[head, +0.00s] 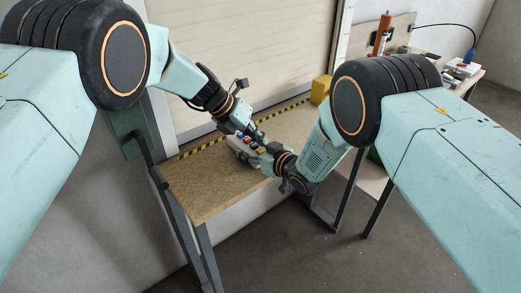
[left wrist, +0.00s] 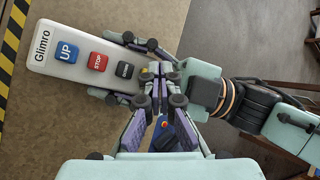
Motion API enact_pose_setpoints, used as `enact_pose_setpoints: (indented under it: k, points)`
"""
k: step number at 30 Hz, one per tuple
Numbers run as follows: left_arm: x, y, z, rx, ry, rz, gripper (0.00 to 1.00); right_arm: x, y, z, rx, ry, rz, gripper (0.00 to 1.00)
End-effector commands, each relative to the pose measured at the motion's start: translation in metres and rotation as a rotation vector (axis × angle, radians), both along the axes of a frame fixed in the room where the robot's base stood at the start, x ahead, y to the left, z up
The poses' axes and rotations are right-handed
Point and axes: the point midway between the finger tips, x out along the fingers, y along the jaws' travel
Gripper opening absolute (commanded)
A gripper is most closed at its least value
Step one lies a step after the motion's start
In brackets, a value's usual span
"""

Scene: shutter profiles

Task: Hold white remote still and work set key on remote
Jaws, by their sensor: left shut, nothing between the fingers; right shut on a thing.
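The white remote (left wrist: 46,62), marked Glimro, lies on the bench and shows a blue UP key (left wrist: 67,52), a red STOP key (left wrist: 97,61) and a black key (left wrist: 124,70). In the head view the remote (head: 238,143) is partly covered by the grippers. My right gripper (left wrist: 112,66) comes from the right and is shut across the remote's sides near its right end. My left gripper (left wrist: 154,74) is shut and empty, its fingertips over that right end, beyond the black key. Whether they touch it I cannot tell. No set key shows; that end is hidden by the fingers.
The brown bench top (head: 200,185) is clear to the left of the remote. A yellow-black striped edge (head: 245,127) runs along the back by the shutter (head: 240,40). A yellow box (head: 320,89) stands at the back right. A cluttered side table (head: 460,75) is farther right.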

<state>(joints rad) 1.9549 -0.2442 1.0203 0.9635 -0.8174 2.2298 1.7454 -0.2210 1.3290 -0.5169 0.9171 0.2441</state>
Motion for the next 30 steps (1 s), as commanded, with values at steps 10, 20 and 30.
enact_pose_setpoints:
  k: [10,20,30]
  points:
    - [0.001,0.0,0.016,0.0,-0.002,0.0,0.0,0.0,0.0,0.0,-0.001,0.001,0.0,0.18]
    - [0.0,0.0,0.044,0.0,-0.002,0.0,0.0,0.0,0.0,0.0,-0.001,0.001,0.0,0.18]
    - [0.0,0.0,0.05,0.0,0.0,0.0,0.0,0.0,0.0,0.0,-0.001,0.001,0.0,0.18]
